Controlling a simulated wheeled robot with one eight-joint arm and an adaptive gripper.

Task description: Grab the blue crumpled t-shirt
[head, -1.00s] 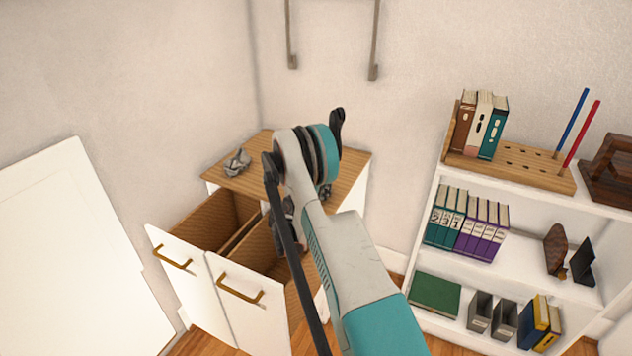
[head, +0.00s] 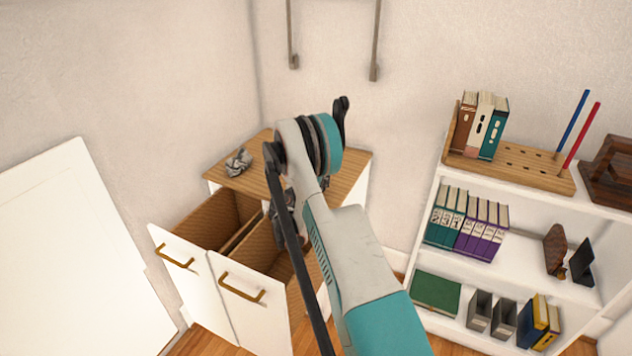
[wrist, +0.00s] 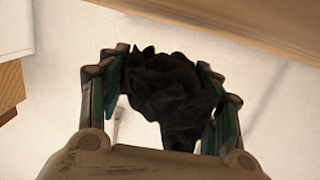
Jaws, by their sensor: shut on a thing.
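A dark crumpled cloth (wrist: 172,92) sits between the two fingers of my gripper (wrist: 163,98) in the wrist view. It looks almost black there, so its blue colour cannot be made out. The fingers press on it from both sides, and my gripper is shut on it. In the head view my arm hides most of my gripper and the cloth. A grey crumpled thing (head: 238,162) lies on the left part of the wooden cabinet top (head: 262,142).
Below the top, two open drawers with white fronts (head: 180,280) and brass handles stick out. A white bookshelf (head: 530,211) with books and a pegged wooden rack (head: 500,165) stands to the right. A white panel (head: 75,250) is at left.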

